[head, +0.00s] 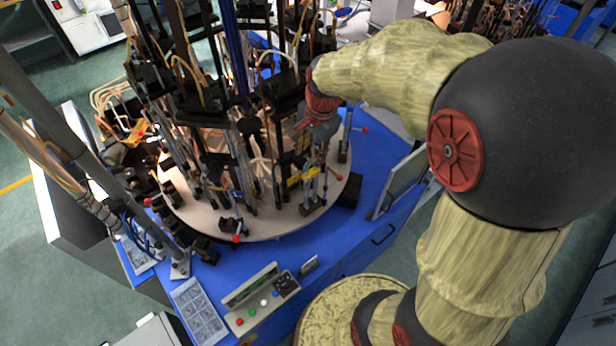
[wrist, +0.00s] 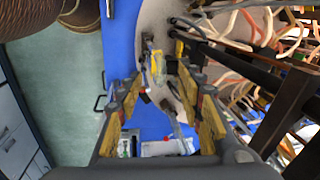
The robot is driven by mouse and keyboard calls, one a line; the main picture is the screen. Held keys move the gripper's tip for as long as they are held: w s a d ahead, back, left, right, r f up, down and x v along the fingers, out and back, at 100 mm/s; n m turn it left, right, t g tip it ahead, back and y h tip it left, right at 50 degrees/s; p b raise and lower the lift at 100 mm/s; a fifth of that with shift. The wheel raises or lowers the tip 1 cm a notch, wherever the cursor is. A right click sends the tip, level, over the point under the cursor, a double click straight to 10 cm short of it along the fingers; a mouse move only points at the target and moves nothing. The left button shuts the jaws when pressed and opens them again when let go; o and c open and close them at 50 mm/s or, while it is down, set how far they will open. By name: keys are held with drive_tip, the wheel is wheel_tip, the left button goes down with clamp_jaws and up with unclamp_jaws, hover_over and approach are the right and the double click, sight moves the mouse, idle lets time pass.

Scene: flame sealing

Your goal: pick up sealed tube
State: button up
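My gripper (wrist: 158,92) is open in the wrist view, with yellow pads on the inner sides of its two spread fingers. Ahead of the fingertips, near the middle, a small clear tube-like piece (wrist: 158,68) stands by a yellow and dark holder at the edge of the round plate (wrist: 152,22). I cannot tell for sure that it is the sealed tube. Nothing is visibly held between the fingers. In the head view my gripper (head: 304,146) is at the right side of the round machine, partly lost among dark parts, and the tube cannot be made out.
Dark posts and burner tubing (wrist: 285,110) crowd the right of the wrist view, close to my gripper. The round plate (head: 285,222) sits on a blue table (head: 385,165). Green floor lies left.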

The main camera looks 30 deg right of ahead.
sight(313, 161)
drive_tip(key=shift+w+d+f+m, duration=0.1)
drive_tip(key=shift+w+f+m, duration=0.05)
drive_tip(key=shift+f+m, duration=0.35)
drive_tip(key=shift+w+f+m, duration=0.15)
drive_tip(key=shift+f+m, duration=0.15)
drive_tip(key=shift+f, duration=0.25)
drive_tip(key=f, duration=0.1)
drive_tip(key=d+f, duration=0.1)
drive_tip(key=f, duration=0.1)
drive_tip(key=w+f+p, duration=0.1)
drive_tip(key=shift+d+f, duration=0.25)
drive_tip(key=shift+f, duration=0.15)
drive_tip(key=shift+w+f, duration=0.1)
drive_tip(key=shift+f, duration=0.2)
drive_tip(key=shift+c, duration=1.2)
clamp_jaws()
